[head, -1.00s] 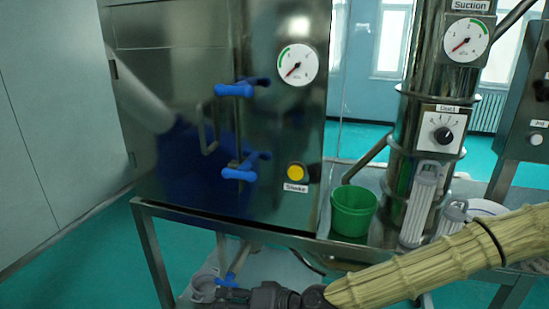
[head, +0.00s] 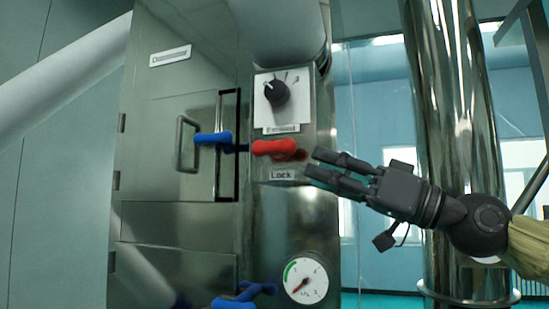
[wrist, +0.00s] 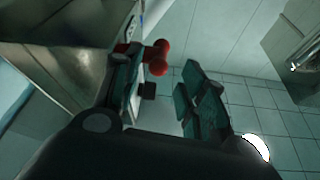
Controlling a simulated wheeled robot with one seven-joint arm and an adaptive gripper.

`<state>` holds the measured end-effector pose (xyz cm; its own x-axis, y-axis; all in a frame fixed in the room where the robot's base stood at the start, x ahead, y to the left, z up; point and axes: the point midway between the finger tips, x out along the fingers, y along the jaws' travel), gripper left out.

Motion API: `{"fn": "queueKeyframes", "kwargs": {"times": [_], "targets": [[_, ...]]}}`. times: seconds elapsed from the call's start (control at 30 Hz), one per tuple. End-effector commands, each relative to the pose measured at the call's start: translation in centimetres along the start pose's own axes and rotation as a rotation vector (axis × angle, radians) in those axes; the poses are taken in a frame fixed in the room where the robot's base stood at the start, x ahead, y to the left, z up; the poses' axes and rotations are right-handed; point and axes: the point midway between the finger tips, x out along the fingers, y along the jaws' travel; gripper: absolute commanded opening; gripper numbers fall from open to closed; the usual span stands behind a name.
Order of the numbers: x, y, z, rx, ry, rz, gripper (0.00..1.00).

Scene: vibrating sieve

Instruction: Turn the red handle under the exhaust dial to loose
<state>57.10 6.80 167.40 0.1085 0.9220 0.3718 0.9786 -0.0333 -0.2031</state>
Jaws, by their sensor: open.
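The red handle (head: 275,147) lies level on the steel cabinet front, below the black exhaust dial (head: 276,92) on its white plate and above a label reading "Lock" (head: 282,174). My gripper (head: 312,166) is just right of the red handle, with its two fingers apart and pointing left at it. In the wrist view the red handle (wrist: 159,58) shows beyond the tip of the left finger, partly hidden by it. My gripper (wrist: 158,85) is open there, with nothing between the fingers. I cannot tell whether a finger touches the handle.
A blue handle (head: 213,138) on the cabinet door is close left of the red one, beside a bar door pull (head: 186,144). Another blue handle (head: 245,294) and a pressure gauge (head: 306,281) are below. A shiny steel column (head: 445,90) stands to the right.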

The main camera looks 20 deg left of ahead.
Motion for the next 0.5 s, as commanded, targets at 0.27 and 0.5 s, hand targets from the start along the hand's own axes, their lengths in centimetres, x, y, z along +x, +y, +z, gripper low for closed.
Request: {"fn": "queueKeyframes", "kwargs": {"times": [0.27,0.5], "targets": [[2.2,-0.4,-1.0,-0.011,0.004,-0.001,0.42],[6.3,-0.4,-1.0,-0.01,0.004,-0.003,0.42]]}}
